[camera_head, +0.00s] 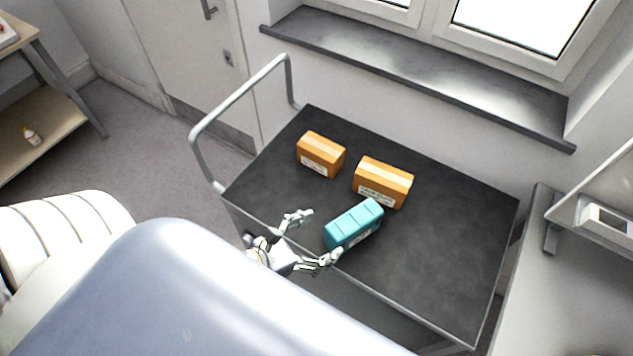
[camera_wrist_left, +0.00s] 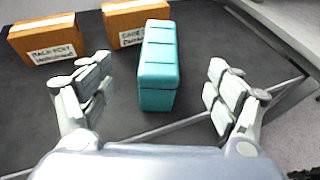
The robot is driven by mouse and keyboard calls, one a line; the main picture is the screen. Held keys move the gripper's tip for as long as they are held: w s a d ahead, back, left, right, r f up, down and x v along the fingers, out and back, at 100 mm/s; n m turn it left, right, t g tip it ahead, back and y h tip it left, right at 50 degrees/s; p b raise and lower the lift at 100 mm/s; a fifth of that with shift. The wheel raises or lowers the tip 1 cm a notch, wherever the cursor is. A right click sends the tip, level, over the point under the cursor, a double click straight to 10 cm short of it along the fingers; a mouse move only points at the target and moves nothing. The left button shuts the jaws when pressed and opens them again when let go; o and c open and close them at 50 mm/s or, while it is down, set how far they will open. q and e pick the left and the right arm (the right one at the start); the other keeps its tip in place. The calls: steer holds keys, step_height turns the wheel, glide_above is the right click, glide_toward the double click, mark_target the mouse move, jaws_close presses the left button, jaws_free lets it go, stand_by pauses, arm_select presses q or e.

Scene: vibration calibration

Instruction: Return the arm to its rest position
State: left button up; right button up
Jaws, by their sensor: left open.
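My left gripper (camera_head: 318,238) is open and empty at the near edge of the dark cart top, just left of the teal case (camera_head: 353,225). In the left wrist view the gripper's fingers (camera_wrist_left: 158,95) are spread wide, with the teal case (camera_wrist_left: 158,66) ahead between them and seemingly untouched. The case stands on the cart top. The large pale shape of my own arm fills the lower left of the head view. My right gripper is not in view.
Two orange-brown labelled boxes (camera_head: 321,154) (camera_head: 383,182) stand behind the teal case on the cart top (camera_head: 440,240). A grey rail handle (camera_head: 240,97) rises at the cart's left end. A window sill (camera_head: 420,75) lies behind. A bench with a device (camera_head: 607,219) is at right; a shelf (camera_head: 40,125) at far left.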

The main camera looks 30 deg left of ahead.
arm_select(q)
steer(key=shift+s, duration=0.1)
stand_by(0.5)
steer(key=s+d+m+g, duration=0.4)
steer(key=d+m+g, duration=0.25)
steer(key=m, duration=1.35)
steer(key=s+a+r+m+g+y, duration=0.2)
steer(key=s+a+m+y, duration=0.25)
steer(key=a+m, duration=0.6)
step_height(320, 180, down, 29)
steer(key=s+d+m+g+b, duration=0.2)
steer(key=m, duration=0.1)
steer(key=s+a+f, duration=0.1)
steer(key=s+f, duration=0.7)
steer(key=s+a+f+y, duration=0.1)
steer(key=s+a+f, duration=0.1)
steer(key=s+f, duration=0.6)
steer(key=shift+a+f+g+b, duration=0.25)
steer(key=shift+f+g+b, duration=0.1)
steer(key=shift+g, duration=0.1)
